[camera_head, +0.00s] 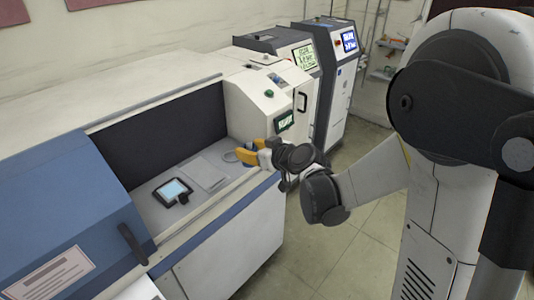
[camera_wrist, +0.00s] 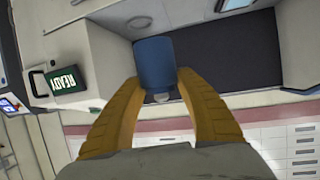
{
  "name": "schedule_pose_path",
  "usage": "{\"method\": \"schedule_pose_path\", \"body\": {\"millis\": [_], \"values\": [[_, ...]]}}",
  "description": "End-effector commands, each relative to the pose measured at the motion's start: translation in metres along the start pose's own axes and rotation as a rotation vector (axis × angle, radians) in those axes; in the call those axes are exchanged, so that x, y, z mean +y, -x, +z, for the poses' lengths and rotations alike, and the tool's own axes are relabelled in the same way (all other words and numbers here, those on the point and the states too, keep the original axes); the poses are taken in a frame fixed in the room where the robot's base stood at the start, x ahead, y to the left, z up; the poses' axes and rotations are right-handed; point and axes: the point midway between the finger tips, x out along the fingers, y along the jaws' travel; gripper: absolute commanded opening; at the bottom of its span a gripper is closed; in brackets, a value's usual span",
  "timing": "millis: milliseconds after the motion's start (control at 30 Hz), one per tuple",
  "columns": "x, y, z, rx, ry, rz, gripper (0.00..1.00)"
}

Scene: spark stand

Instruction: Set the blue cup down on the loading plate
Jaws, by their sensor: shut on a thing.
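The blue cup (camera_wrist: 156,62) is between the two yellow fingertips of my gripper (camera_wrist: 157,82) in the wrist view. The fingers are shut on it from both sides. In the head view, my gripper (camera_head: 241,153) is at the right end of the open machine bay, and only a little of the cup (camera_head: 249,143) shows behind the fingers. A flat light-grey rectangular plate (camera_head: 203,174) lies on the bay floor, left of the gripper; it looks like the loading plate. The bay floor directly under the cup is partly hidden by the gripper.
A dark device with a lit screen (camera_head: 173,191) lies left of the plate. A pale ring-shaped item (camera_head: 230,157) is close to the gripper. The bay's dark back wall (camera_head: 165,128), the blue cover (camera_head: 75,205) and the white control housing (camera_head: 262,98) bound the space.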

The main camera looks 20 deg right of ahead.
Motion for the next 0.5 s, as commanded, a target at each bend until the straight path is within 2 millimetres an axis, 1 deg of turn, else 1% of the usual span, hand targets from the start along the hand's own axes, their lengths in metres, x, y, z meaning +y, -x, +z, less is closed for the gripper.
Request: {"method": "schedule_pose_path", "body": {"millis": [33,167,300,400,500], "values": [[-0.007,-0.016,-0.007,0.000,0.008,-0.019,0.10],[-0.028,-0.056,-0.018,0.001,0.027,-0.061,0.10],[-0.054,-0.098,-0.025,0.001,0.045,-0.106,0.10],[-0.073,-0.122,-0.028,0.002,0.056,-0.134,0.10],[-0.087,-0.140,-0.029,0.002,0.064,-0.153,0.10]]}}
